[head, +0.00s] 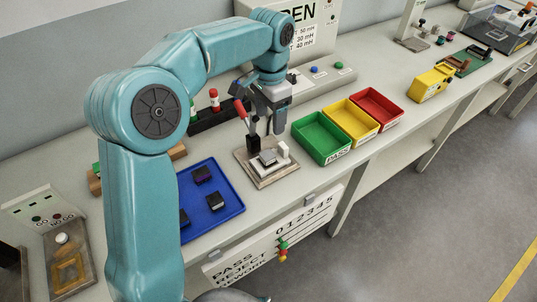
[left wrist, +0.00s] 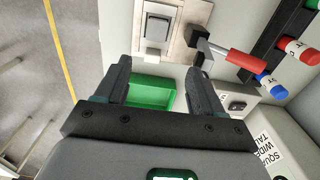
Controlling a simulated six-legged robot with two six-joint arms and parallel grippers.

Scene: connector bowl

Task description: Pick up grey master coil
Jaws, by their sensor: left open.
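A small grey square block (head: 268,157), perhaps the grey master coil, sits in the fixture (head: 262,180) on the bench; I cannot tell for sure. The block also shows at the top of the left wrist view (left wrist: 157,28). The fixture's red-handled clamp (head: 240,110) stands beside it. My left gripper (head: 272,128) is open, pointing down above and behind the fixture. Nothing shows between its fingers (left wrist: 158,72) except the green bin below. My right gripper is out of view.
A black rack (left wrist: 274,40) holds red and blue cylinders near the clamp. Green (head: 318,155), yellow (head: 357,133) and red (head: 388,119) bins stand to the right. A blue tray (head: 229,207) with dark blocks lies left, partly behind my arm.

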